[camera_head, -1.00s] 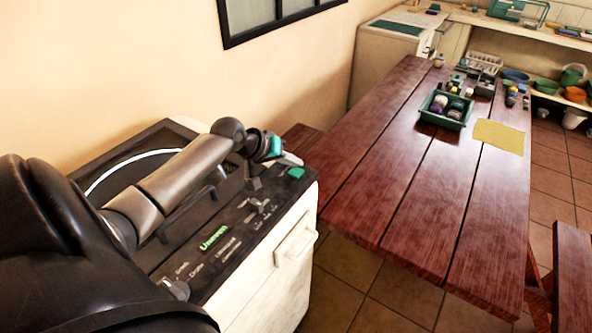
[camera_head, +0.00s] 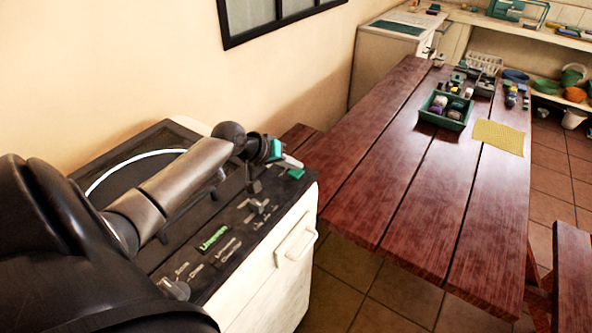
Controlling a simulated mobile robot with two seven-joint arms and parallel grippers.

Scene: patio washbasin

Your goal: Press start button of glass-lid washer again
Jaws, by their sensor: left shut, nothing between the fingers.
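The glass-lid washer (camera_head: 262,288) stands at the lower left, with a white front and a dark control panel. Its round lid (camera_head: 120,176) is partly hidden behind my left arm. A small teal button (camera_head: 296,173) sits at the panel's far right end. My left gripper (camera_head: 291,162) is shut and empty, with its tips right at the far edge of that button. I cannot tell whether they touch it. Part of the button is hidden by the fingertips. My right gripper is not in view.
A long red-brown plank table (camera_head: 400,190) stands right of the washer, with a green tray (camera_head: 446,121) and a yellow cloth (camera_head: 499,137) on it. A bench (camera_head: 571,275) is at the right. A tiled floor gap lies between washer and table.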

